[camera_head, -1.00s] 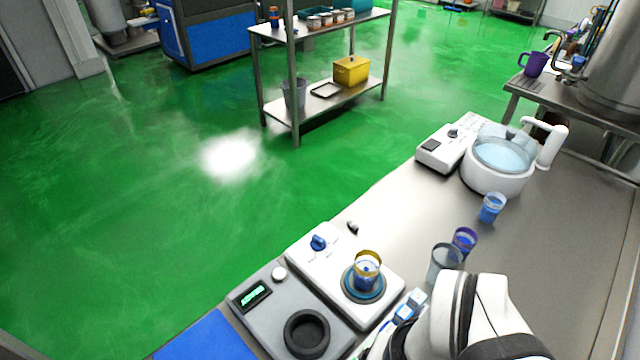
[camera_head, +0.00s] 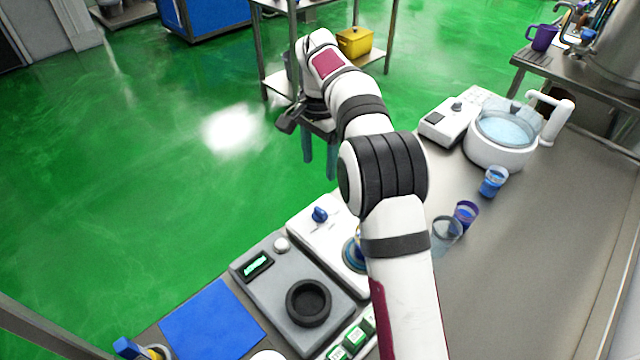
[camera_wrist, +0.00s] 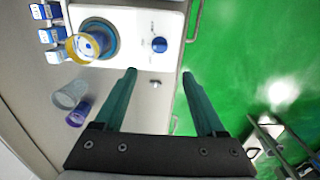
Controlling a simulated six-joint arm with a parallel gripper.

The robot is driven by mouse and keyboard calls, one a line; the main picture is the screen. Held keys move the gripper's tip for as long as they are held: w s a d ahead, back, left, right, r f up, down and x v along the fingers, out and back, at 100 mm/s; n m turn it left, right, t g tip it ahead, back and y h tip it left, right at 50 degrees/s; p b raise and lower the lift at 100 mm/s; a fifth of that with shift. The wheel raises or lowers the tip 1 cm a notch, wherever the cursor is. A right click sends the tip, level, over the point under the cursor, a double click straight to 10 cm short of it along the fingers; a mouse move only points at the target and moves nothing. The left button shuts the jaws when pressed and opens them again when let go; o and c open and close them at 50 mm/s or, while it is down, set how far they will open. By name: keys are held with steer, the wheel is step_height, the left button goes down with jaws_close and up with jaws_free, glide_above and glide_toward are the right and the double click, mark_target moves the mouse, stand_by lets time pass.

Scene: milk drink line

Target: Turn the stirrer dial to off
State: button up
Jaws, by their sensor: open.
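The stirrer (camera_head: 306,221) is a white box at the front edge of the steel bench, with a blue dial (camera_head: 319,214) on its top. In the wrist view the dial (camera_wrist: 159,45) shows from above, ahead of the fingertips and apart from them. A cup with a yellow rim (camera_wrist: 88,43) stands on the stirrer's round blue plate (camera_wrist: 111,31); my arm hides most of it in the head view. My gripper (camera_head: 319,172) is open and empty, fingers pointing down, and it also shows in the wrist view (camera_wrist: 158,73).
A grey scale (camera_head: 290,262) with a black ring adjoins the stirrer, with a blue mat (camera_head: 212,318) beyond it. A clear cup (camera_head: 446,234) and a purple cup (camera_head: 466,213) stand right of my arm. A white water bath (camera_head: 500,150) is farther back.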

mark_target(319, 210)
step_height(319, 210, down, 15)
steer(key=shift+f, duration=0.1)
jaws_close()
stand_by(0.4)
